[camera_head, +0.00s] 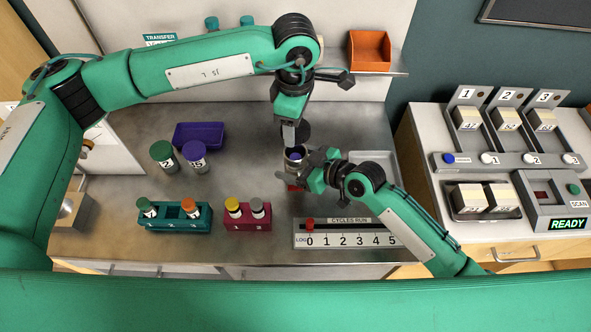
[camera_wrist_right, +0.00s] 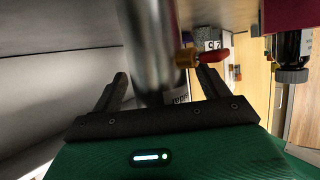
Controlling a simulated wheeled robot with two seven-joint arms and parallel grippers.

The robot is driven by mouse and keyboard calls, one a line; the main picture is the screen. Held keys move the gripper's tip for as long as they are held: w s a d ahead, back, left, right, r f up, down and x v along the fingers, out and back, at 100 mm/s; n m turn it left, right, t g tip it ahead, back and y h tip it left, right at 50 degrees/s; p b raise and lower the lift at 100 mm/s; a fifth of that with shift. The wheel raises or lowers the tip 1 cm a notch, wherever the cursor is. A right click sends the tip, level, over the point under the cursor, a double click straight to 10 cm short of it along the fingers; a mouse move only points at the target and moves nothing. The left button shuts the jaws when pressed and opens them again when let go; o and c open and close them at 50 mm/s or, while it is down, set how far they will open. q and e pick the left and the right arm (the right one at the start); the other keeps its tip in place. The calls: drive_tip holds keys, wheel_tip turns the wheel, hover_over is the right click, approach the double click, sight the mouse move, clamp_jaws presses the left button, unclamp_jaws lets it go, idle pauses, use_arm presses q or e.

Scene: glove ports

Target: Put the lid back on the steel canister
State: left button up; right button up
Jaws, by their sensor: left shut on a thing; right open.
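The steel canister (camera_head: 294,153) stands upright on the bench with its mouth open. Something purple shows inside. My left gripper (camera_head: 291,143) points down just above and behind the mouth, shut on the dark round lid (camera_head: 303,131), which is apart from the canister. My right gripper (camera_head: 305,176) is low at the canister's near side and hides part of it. In the right wrist view, the canister's shiny wall (camera_wrist_right: 150,45) stands between the open fingers (camera_wrist_right: 165,90). A brass fitting (camera_wrist_right: 186,58) with a red handle (camera_wrist_right: 214,57) shows beside it.
A grey tray (camera_head: 388,160) lies right of the canister. A purple bin (camera_head: 199,135) and two large capped vials (camera_head: 178,156) stand left. Teal (camera_head: 174,222) and maroon (camera_head: 248,222) vial racks and a cycle counter board (camera_head: 350,233) line the front.

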drive_tip(key=shift+c, duration=0.2)
drive_tip(key=c, duration=1.4)
use_arm(q)
drive_tip(key=shift+f, duration=2.5)
use_arm(e)
drive_tip(key=shift+c, duration=0.2)
use_arm(q)
drive_tip(key=shift+f, duration=0.85)
drive_tip(key=shift+f, duration=0.6)
use_arm(e)
clamp_jaws()
use_arm(q)
drive_tip(key=m, duration=1.3)
